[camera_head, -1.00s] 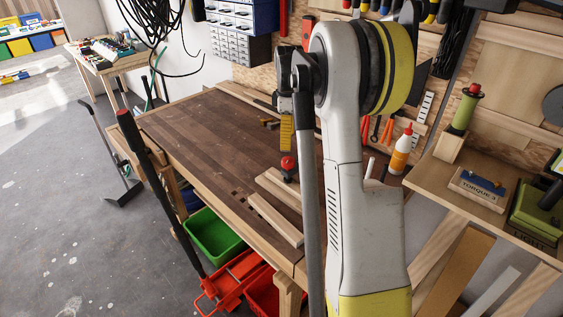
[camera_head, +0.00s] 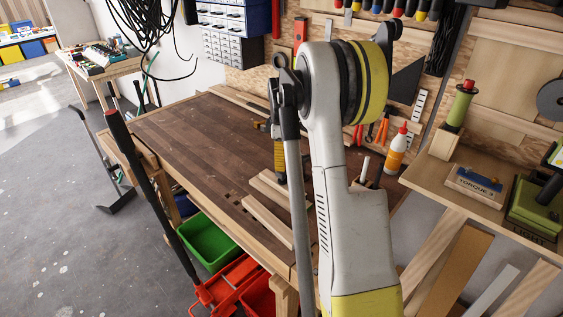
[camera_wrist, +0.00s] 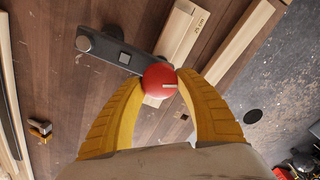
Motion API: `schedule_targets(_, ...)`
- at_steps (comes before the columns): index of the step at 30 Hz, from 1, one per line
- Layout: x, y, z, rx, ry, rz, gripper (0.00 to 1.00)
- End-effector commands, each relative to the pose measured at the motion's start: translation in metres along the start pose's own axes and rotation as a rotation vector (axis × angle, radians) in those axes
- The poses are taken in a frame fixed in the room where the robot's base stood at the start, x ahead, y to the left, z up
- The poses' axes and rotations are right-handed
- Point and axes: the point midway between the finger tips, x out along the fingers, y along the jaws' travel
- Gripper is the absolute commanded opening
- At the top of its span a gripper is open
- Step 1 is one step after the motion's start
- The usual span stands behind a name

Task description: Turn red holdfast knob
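The red knob (camera_wrist: 158,80) is a round ball with a short pale mark on it, seen from above in the wrist view. It sits at one end of a dark metal holdfast arm (camera_wrist: 110,52) on the workbench. My gripper (camera_wrist: 160,78) has yellow ribbed fingers, one on each side of the knob, with the tips against its sides. In the head view my gripper (camera_head: 280,165) points down at the bench, and the knob is hidden behind the finger and arm.
Pale wooden boards (camera_head: 266,220) lie on the workbench (camera_head: 190,135) close to the holdfast. The left part of the benchtop is largely clear.

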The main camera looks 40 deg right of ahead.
Motion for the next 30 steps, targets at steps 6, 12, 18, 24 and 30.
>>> schedule_targets(6,0.0003,-0.0001,0.0001,0.0,0.0,0.0,0.1)
schedule_targets(12,0.0003,-0.0002,0.0001,0.02,0.0,-0.001,0.1)
schedule_targets(18,0.0001,0.0001,0.0001,0.099,0.0,-0.001,0.11)
schedule_targets(24,-0.0002,0.0006,0.0002,0.252,0.0,-0.001,0.11)
schedule_targets(30,-0.0001,0.0011,0.0004,0.44,0.0,-0.001,0.11)
